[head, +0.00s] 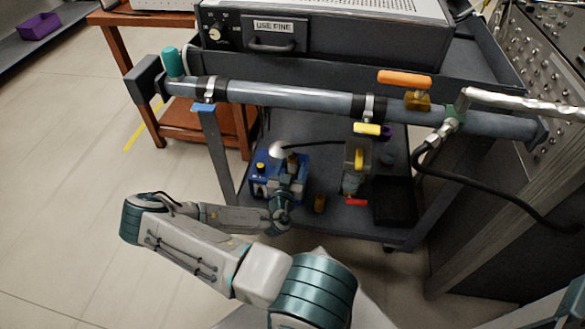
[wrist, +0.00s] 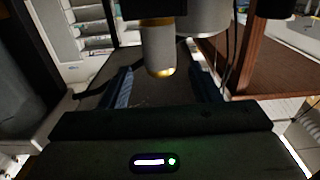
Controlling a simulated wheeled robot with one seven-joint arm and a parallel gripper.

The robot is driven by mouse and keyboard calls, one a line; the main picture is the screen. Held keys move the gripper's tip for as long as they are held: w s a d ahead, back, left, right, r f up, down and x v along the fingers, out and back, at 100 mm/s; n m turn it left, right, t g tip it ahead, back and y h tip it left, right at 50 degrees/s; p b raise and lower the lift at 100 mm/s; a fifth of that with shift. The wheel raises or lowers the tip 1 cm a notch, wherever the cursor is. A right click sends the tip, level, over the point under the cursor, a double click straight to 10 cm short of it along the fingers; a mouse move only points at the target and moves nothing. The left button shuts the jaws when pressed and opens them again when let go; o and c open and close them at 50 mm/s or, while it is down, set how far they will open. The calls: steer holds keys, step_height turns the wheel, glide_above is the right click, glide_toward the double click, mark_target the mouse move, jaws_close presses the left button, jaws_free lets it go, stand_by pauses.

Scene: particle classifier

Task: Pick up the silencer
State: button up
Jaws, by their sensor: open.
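My gripper (wrist: 163,88) is open in the wrist view, its two blue-padded fingers apart. A grey cylinder with a gold band and rounded end (wrist: 158,58) shows between and beyond the fingers; it may be the silencer, but I cannot tell for sure. I cannot tell whether the fingers touch it. In the head view my arm reaches to the blue unit (head: 259,186) on the cart's lower shelf. My wrist partly hides this unit, and the fingers are not clear there. A white rounded piece (head: 277,151) shows just above the unit.
A grey pipe (head: 290,97) with clamps crosses above the lower shelf (head: 335,222). A valve with a yellow handle (head: 359,159), a small brown cylinder (head: 319,204) and a black bin (head: 394,201) stand right of the unit. A wooden table (head: 172,122) is behind left.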

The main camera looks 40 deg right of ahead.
mark_target(291, 164)
steer(key=x, duration=0.2)
steer(key=shift+w+d+f+b, duration=0.25)
steer(key=shift+w+d+b, duration=0.05)
steer(key=shift+b, duration=0.05)
steer(key=shift+w+d+r, duration=0.15)
steer(key=shift+w+d, duration=0.15)
steer(key=shift+d, duration=0.1)
steer(key=c, duration=1.1)
